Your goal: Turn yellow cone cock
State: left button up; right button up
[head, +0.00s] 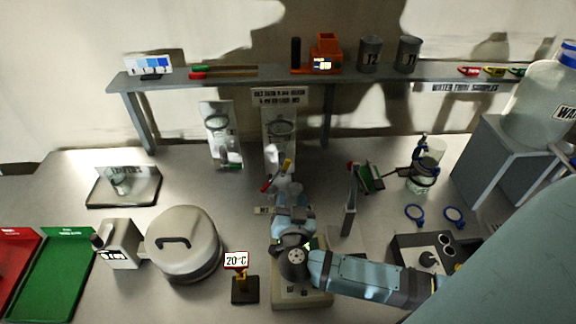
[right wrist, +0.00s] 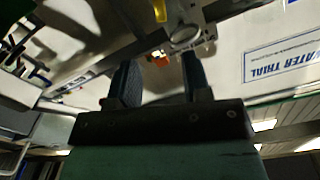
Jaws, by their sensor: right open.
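A small yellow piece (head: 287,165), which looks like the yellow cone cock, shows at the middle of the bench just beyond my right gripper (head: 280,181). A red piece (head: 266,187) is beside it on the left. In the right wrist view a yellow part (right wrist: 160,10) is at the top edge, beyond the fingers. The fingers of my right gripper (right wrist: 160,78) stand apart there, with nothing clearly held between them. A small orange-red part (right wrist: 161,60) shows in the gap. Contact with the yellow piece cannot be told. My left gripper is not in view.
A 20°C sign (head: 236,261) and a lidded round pot (head: 183,244) stand left of my right arm. An upright grey plate (head: 350,208) stands close on its right. A long shelf (head: 220,80) runs behind.

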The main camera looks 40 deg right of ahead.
aim_at(288, 165)
jog(key=p+x, duration=0.1)
jog(key=x, duration=1.2)
jog(key=shift+w+d+p, duration=0.1)
jog(key=shift+w+p, duration=0.2)
jog(key=shift+w, duration=0.05)
grip_shut()
